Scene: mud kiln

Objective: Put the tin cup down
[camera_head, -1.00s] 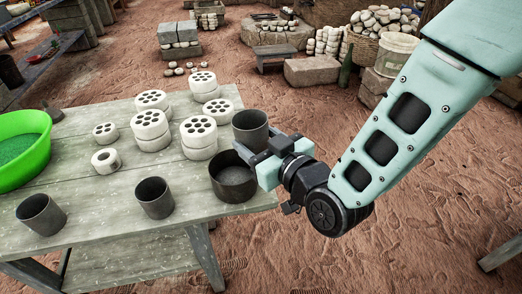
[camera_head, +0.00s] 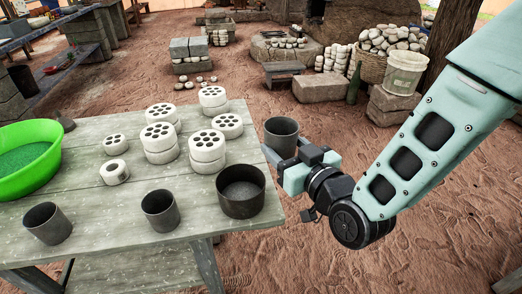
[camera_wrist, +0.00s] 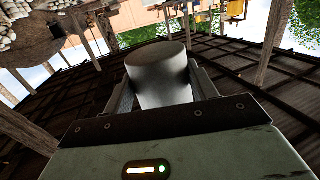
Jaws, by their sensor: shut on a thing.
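The tin cup (camera_head: 281,135) is dark grey and held upright by my gripper (camera_head: 288,160), just past the table's right edge in the head view. My gripper is shut on it, and the cup also shows between the fingers in the wrist view (camera_wrist: 160,75). Two similar dark cups stand on the table's front part, one at the left (camera_head: 47,224) and one nearer the middle (camera_head: 160,211). A wider dark pot (camera_head: 241,192) with grey contents stands near the table's right edge, left of and below my gripper in the picture.
Bare table shows between the front cups and along the front edge. Open dirt ground lies right of the table.

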